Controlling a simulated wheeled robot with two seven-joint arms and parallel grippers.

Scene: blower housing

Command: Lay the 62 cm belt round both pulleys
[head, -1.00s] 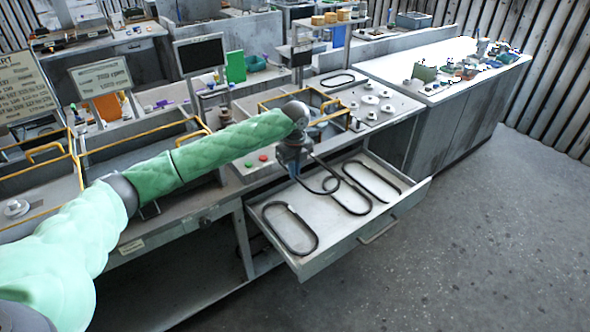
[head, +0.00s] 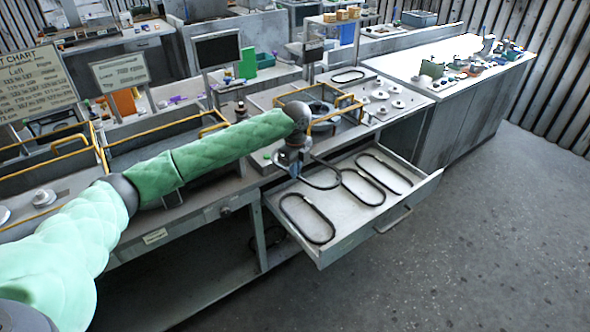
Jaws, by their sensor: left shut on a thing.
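My left gripper (head: 294,170) is at the inner left edge of the open drawer (head: 345,232), shut on a dark belt (head: 325,187). The belt's loop sticks out to the right of the gripper, over the drawer. Three other dark belts lie in the drawer: one at the left (head: 307,218), one in the middle (head: 363,187) and one at the right (head: 385,173). Belt lengths cannot be read. A yellow-railed housing (head: 335,122) stands behind the gripper, partly hidden by my arm; I cannot make out both pulleys in it. My right gripper is not in view.
Several pale round discs (head: 397,104) and another dark belt (head: 347,76) lie on the bench beyond the housing. A monitor (head: 217,49) and sign boards stand behind my arm. A white-topped bench (head: 440,88) is at the right. The floor right of the drawer is clear.

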